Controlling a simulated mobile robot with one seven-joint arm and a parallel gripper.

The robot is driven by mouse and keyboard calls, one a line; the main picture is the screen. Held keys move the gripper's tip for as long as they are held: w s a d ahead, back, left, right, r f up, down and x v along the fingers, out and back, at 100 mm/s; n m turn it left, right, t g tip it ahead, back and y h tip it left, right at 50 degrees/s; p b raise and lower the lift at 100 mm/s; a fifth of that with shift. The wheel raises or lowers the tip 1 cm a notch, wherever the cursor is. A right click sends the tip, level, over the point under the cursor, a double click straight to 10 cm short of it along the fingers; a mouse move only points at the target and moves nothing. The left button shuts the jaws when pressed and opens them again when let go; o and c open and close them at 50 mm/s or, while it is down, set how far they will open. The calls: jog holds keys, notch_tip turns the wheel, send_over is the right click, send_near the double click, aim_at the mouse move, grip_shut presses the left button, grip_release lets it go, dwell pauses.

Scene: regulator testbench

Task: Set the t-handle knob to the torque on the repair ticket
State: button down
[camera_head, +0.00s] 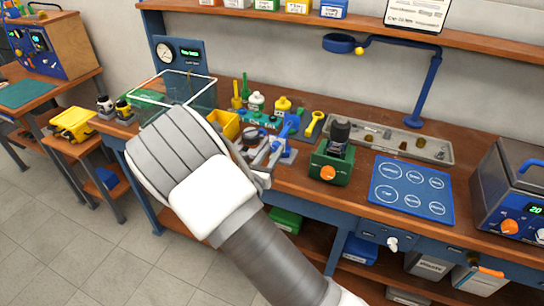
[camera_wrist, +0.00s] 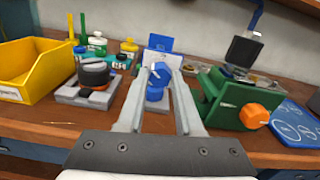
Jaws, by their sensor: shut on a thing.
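A blue T-handle knob (camera_wrist: 155,93) shows between my fingers in the wrist view, with more blue parts (camera_wrist: 160,68) just beyond it. My gripper (camera_wrist: 158,80) is shut on the blue knob. In the head view my gripper (camera_head: 276,158) is at the blue device (camera_head: 288,126) on the bench, and my wrist hides much of that spot. I cannot read the torque scale. A white printed sheet (camera_head: 416,14), perhaps the repair ticket, stands on the upper shelf; its text is too small to read.
A green box with an orange knob (camera_wrist: 254,116) stands close right of my gripper. A grey block with a black and orange part (camera_wrist: 93,75) and a yellow bin (camera_wrist: 38,70) are on the left. A blue mat (camera_head: 411,190) lies farther right.

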jog(key=m+b, duration=0.1)
jog(key=m, duration=0.1)
jog(key=m+b, duration=0.1)
jog(key=b, duration=0.1)
jog(key=m+b, duration=0.2)
jog(key=shift+f+m, duration=0.3)
jog(key=m+b, duration=0.2)
jog(key=b, duration=0.2)
jog(key=shift+m, duration=0.4)
jog(key=shift+r+m+b, duration=0.2)
jog(key=shift+m+b, duration=0.6)
jog(key=shift+b, duration=0.05)
jog(key=shift+r, duration=0.1)
jog(key=c, duration=0.6)
grip_release()
jog(key=shift+o, duration=0.2)
jog(key=v, duration=1.7)
jog(key=shift+s+p, duration=0.2)
jog(key=shift+p, duration=0.1)
